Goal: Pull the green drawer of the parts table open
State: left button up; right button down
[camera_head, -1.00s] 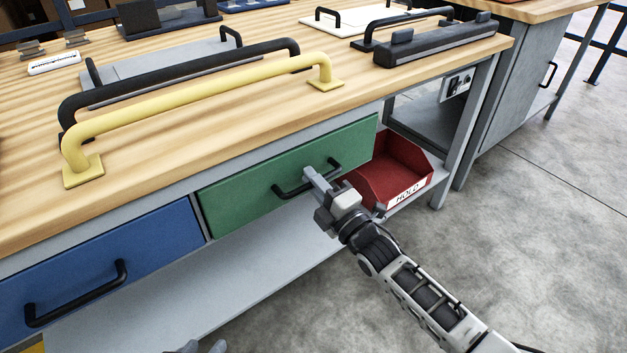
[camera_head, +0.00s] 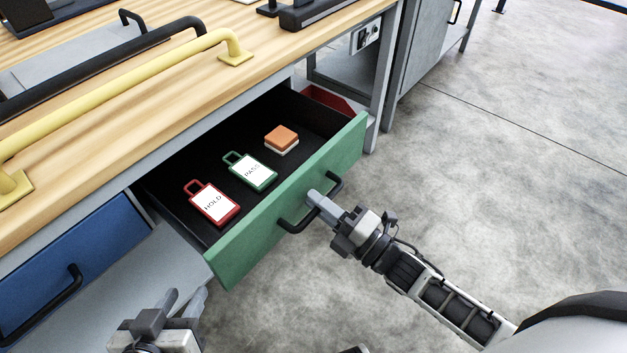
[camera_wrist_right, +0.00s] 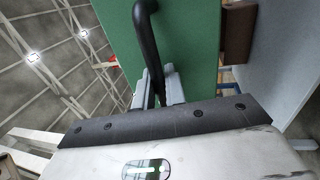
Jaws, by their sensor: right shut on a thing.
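The green drawer (camera_head: 246,241) of the parts table stands pulled out, its dark inside showing. In it lie a red-framed HOLD tag (camera_head: 212,204), a green-framed PASS tag (camera_head: 250,170) and an orange and white block (camera_head: 281,139). My right gripper (camera_head: 318,200) is shut on the drawer's black handle (camera_head: 291,226). In the right wrist view the handle (camera_wrist_right: 147,40) runs down between the fingers (camera_wrist_right: 157,88), in front of the green drawer front (camera_wrist_right: 187,40). My left gripper (camera_head: 186,303) is low at the front left, empty, its fingers slightly apart.
The closed blue drawer (camera_head: 70,265) with a black handle is at the left. A red bin (camera_head: 330,98) is partly hidden behind the green drawer. A yellow handle bar (camera_head: 130,95) lies on the wooden tabletop (camera_head: 262,62). The floor at right is clear.

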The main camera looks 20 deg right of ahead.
pick_arm(q)
jog(key=shift+s+a+r, duration=0.1)
jog(key=shift+a+r, duration=0.05)
jog(key=shift+r, duration=0.55)
pick_arm(e)
jog(key=shift+r+v, duration=0.15)
jog(key=shift+v, duration=0.6)
jog(key=shift+r+v, duration=0.15)
jog(key=shift+v, duration=0.6)
jog(key=shift+d, duration=0.1)
jog(key=c, duration=1.8)
grip_release()
pick_arm(q)
jog(key=shift+s+f, duration=0.1)
jog(key=shift+f, duration=0.2)
pick_arm(e)
jog(key=v, duration=1.6)
